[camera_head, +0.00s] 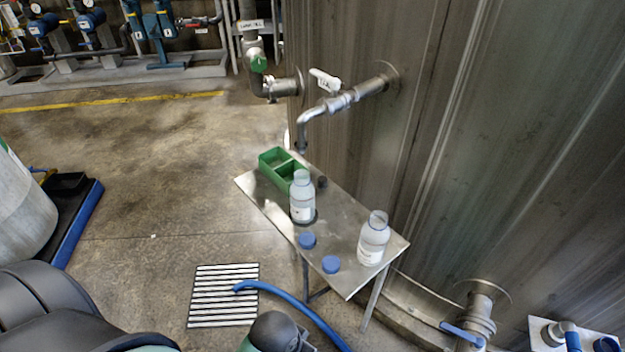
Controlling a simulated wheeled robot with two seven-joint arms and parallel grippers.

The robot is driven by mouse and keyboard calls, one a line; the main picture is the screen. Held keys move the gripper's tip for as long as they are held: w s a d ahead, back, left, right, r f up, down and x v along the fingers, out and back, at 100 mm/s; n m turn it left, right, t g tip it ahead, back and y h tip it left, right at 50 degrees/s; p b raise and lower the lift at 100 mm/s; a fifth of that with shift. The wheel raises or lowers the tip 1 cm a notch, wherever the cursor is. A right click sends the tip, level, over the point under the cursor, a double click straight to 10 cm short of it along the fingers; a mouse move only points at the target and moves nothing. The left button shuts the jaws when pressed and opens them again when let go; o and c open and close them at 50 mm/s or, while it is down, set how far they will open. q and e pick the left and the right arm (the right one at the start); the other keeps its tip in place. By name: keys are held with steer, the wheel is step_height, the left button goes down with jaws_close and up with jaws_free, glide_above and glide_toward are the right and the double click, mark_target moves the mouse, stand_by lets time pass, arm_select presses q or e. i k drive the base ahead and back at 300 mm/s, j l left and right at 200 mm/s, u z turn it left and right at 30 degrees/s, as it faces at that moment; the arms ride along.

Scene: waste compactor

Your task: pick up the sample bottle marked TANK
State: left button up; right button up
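Two translucent white bottles stand upright on a small metal table (340,228). The left bottle (302,200) stands near the table's middle, in front of a green divided box. The right bottle (373,240) stands near the table's right end. Both carry white labels, but the print is too small to read, so I cannot tell which is marked TANK. Two blue caps, one (307,240) and another (331,264), lie along the table's front edge. Dark parts of my arm show at the bottom left. Neither gripper's fingers can be seen.
The green box (268,158) sits at the table's far left end. A pipe with a white-handled valve (326,80) reaches out from the tank wall (480,130) above the table. A blue hose (305,311) runs from a floor grate (222,296) in front.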

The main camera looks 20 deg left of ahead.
mark_target(302, 190)
steer(key=i+j+z, duration=0.1)
steer(key=j+z, duration=0.15)
steer(key=j, duration=1.05)
steer(key=j+z, duration=0.25)
steer(key=j, duration=1.1)
